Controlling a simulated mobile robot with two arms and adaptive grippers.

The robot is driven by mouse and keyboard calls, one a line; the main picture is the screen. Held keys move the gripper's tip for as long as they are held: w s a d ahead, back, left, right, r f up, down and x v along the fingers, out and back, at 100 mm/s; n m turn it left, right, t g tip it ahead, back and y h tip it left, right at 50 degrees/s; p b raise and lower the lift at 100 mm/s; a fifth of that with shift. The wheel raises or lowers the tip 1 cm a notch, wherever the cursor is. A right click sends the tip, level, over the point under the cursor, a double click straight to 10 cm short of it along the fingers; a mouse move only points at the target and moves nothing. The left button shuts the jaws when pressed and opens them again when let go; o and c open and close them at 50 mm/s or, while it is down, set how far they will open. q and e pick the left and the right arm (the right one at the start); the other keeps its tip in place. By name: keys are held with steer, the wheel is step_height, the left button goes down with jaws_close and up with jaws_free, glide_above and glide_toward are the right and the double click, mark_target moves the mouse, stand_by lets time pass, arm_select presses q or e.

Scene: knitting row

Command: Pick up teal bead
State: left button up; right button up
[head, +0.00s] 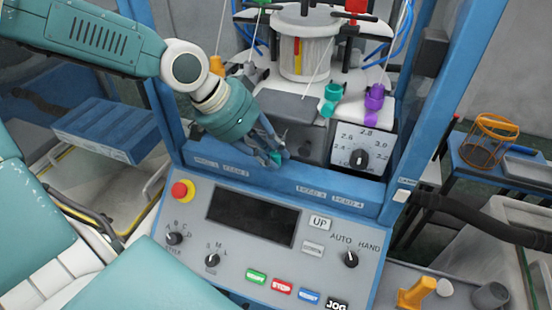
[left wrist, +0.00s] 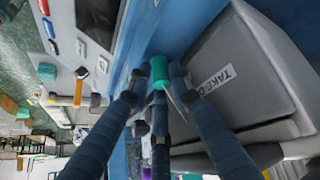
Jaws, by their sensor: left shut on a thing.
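The teal bead (left wrist: 159,72) is a small cylinder held between the fingertips of my left gripper (left wrist: 156,84) in the left wrist view. In the head view my left gripper (head: 272,150) is above the blue front ledge of the knitting machine, fingers pointing down. The bead (head: 275,159) shows there as a small teal patch at the fingertips, partly hidden by the fingers. I cannot tell whether the bead still touches the ledge. My right gripper is not in view.
The control panel (head: 233,262) with buttons and knobs slopes below the ledge. A grey take-down box (left wrist: 245,75) is close beside the fingers. Teal (head: 331,100) and purple (head: 373,103) yarn parts stand behind, near the white cylinder (head: 318,58). Blue posts flank the opening.

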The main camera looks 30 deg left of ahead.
arm_select(q)
steer(key=shift+s+r, duration=0.1)
steer(key=shift+r, duration=0.05)
steer(key=shift+s+d+r, duration=0.1)
steer(key=shift+s+r, duration=0.05)
step_height(320, 180, up, 7)
steer(key=b, duration=0.1)
steer(key=s+d+b, duration=0.2)
steer(key=s+b, duration=0.2)
steer(key=s, duration=0.5)
steer(key=s+d+b, duration=0.2)
steer(key=s+b, duration=0.2)
steer(key=s, duration=0.6)
steer(key=shift+d+f, duration=0.25)
steer(key=shift+f, duration=0.05)
steer(key=shift+r, duration=0.1)
